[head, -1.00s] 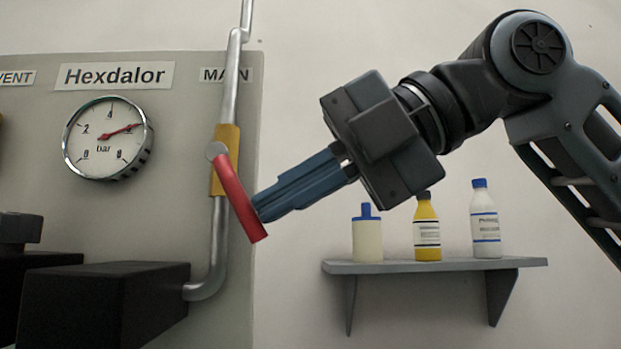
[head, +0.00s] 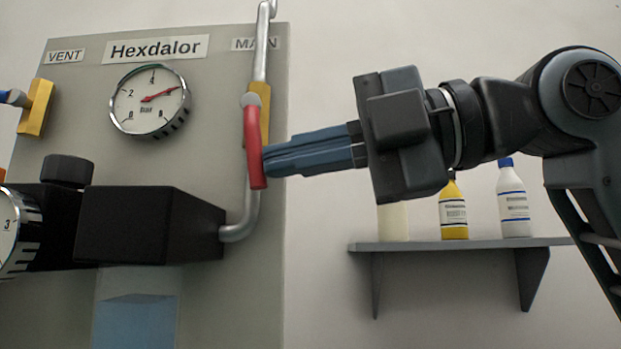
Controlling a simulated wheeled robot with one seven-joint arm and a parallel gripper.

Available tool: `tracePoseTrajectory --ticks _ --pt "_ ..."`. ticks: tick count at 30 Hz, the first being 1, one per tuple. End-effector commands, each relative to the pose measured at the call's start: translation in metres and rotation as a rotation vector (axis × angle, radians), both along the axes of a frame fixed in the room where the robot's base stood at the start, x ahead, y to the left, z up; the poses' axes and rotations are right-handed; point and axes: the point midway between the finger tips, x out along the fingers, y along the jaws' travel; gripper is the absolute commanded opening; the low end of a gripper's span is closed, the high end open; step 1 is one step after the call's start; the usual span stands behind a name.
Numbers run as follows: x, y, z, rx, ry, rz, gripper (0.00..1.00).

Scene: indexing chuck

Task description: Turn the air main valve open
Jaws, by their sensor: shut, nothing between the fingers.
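The air main valve has a yellow body (head: 262,97) on a grey vertical pipe, under the MAIN label (head: 256,44). Its red lever (head: 255,150) hangs from a grey pivot and points down, nearly in line with the pipe. My gripper (head: 268,163) is shut with nothing between its blue fingers. It comes from the right, and its fingertips are at the right side of the lever's lower part, seemingly touching it. The gauge (head: 150,101) on the panel has a red needle pointing up and right.
A second yellow valve (head: 35,107) with a blue lever sits at the left under the VENT label (head: 65,57). A black block (head: 150,225) juts out below the gauge. A wall shelf (head: 450,245) with bottles stands under my arm at the right.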

Motion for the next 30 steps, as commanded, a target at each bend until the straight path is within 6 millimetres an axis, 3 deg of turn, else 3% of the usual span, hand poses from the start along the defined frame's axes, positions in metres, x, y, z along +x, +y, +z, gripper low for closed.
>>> tracePoseTrajectory --ticks 1,10,30 --pt "-0.0006 0.0030 -0.0076 0.031 0.001 0.004 0.00" --pt "-0.0004 0.0098 -0.0080 0.147 -0.005 0.002 0.00" --pt "-0.0006 0.0116 -0.0064 0.168 -0.006 0.002 0.00"
